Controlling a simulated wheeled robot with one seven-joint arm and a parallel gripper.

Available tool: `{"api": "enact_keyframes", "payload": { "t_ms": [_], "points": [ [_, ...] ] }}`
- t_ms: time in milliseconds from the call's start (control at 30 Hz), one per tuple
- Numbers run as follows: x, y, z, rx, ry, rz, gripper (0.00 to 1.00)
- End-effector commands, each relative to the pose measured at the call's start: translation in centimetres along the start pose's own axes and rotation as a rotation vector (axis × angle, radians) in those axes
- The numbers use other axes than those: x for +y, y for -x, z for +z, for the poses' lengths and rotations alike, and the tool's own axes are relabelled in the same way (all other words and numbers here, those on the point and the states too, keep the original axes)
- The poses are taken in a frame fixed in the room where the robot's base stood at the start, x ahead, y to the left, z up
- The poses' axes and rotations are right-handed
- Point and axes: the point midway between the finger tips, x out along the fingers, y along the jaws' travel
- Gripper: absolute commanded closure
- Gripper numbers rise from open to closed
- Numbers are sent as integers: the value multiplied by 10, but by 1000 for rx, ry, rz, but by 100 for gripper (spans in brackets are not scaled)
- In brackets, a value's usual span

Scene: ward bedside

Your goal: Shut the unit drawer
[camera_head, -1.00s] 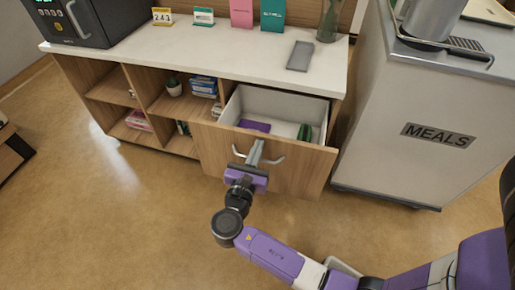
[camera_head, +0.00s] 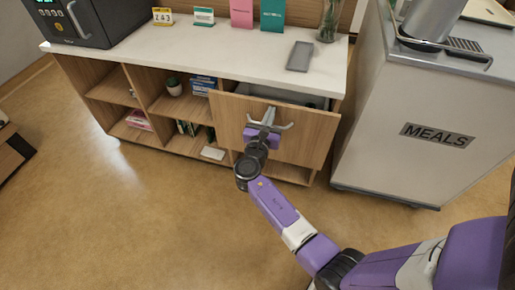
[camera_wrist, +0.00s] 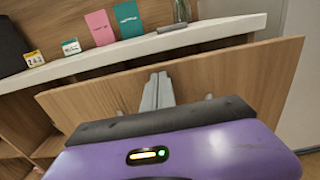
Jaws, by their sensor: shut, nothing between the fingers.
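The unit drawer (camera_head: 302,138) has a wooden front with a pale metal handle (camera_head: 284,126) and is still open by a small gap, with a strip of its inside showing behind the front's top edge. In the wrist view the drawer front (camera_wrist: 245,75) stands out from under the white worktop. My gripper (camera_head: 268,112) is shut and empty, with its fingers at the drawer front by the handle. In the wrist view the fingertips (camera_wrist: 158,78) point at the front near its top edge. Whether they touch it I cannot tell.
The unit's worktop (camera_head: 225,53) carries a dark appliance (camera_head: 75,20), a grey flat object (camera_head: 300,56), small cards and a glass vase (camera_head: 329,20). Open shelves lie left of the drawer. A grey MEALS cart (camera_head: 400,110) stands close on the right. The floor in front is clear.

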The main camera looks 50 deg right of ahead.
Motion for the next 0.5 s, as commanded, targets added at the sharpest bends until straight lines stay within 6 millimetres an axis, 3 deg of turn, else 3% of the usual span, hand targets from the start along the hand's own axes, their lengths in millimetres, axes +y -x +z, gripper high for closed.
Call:
{"api": "enact_keyframes", "payload": {
  "t_ms": [33, 200, 500],
  "points": [
    [-1, -15, -2, 0, -2, -6, 100],
    [-1, -52, -3, 0, -1, -4, 100],
    [0, -90, -2, 0, -1, -1, 100]
  ]
}}
